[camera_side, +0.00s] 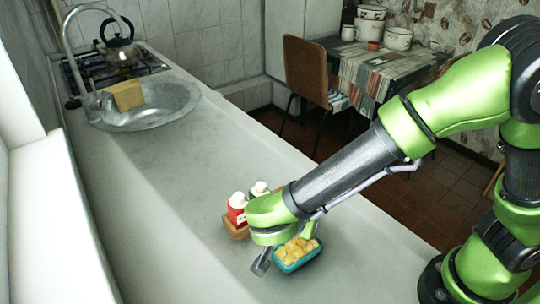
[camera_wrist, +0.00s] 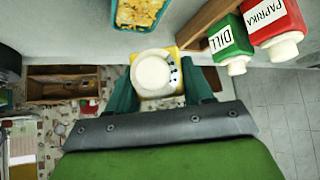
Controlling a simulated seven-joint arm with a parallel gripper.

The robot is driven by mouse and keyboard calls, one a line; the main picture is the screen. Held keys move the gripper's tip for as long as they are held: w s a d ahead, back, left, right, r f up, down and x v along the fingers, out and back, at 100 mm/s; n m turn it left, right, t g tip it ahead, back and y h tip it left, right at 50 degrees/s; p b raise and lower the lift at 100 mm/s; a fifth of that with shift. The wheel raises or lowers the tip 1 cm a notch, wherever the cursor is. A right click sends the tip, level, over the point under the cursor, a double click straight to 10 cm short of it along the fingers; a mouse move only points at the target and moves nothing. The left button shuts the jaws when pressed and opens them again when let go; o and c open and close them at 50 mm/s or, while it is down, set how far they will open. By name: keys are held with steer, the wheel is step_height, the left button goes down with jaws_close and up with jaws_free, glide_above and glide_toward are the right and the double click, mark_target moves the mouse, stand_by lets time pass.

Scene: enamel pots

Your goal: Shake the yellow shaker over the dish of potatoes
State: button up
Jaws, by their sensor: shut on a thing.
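The yellow shaker (camera_wrist: 184,59), with a white cap (camera_wrist: 153,73) facing the wrist camera, sits between my gripper's fingers (camera_wrist: 159,88). My gripper is shut on it. In the side view my gripper (camera_side: 284,248) hangs low over the counter, close by the dish, and the shaker is hidden there. The teal dish of potatoes (camera_side: 290,268) stands on the counter just by the fingers. In the wrist view the dish (camera_wrist: 119,22) is at the top edge, just beyond the shaker and partly cut off. I cannot tell how far above the counter the shaker is.
A wooden caddy (camera_side: 233,229) holds a red paprika shaker (camera_side: 237,209) and a green dill shaker (camera_side: 259,189) right behind my gripper. A sink (camera_side: 160,112) and a stove with a kettle (camera_side: 118,50) are farther back. The counter to the left is clear.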

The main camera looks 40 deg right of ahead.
steer(key=g+y, duration=0.1)
steer(key=r+y, duration=0.1)
steer(key=y, duration=0.1)
steer(key=shift+w+r+g, duration=0.1)
steer(key=shift+g, duration=0.3)
steer(key=g+y, duration=0.1)
steer(key=r+y, duration=0.1)
steer(key=y, duration=0.1)
steer(key=shift+g, duration=0.4)
steer(key=y, duration=0.1)
steer(key=g+y, duration=0.2)
steer(key=y, duration=0.1)
steer(key=shift+a+r, duration=0.25)
steer(key=y, duration=0.1)
steer(key=g+y, duration=0.2)
steer(key=shift+s+a+r, duration=0.25)
steer(key=shift+s+a, duration=0.05)
steer(key=shift+s, duration=0.05)
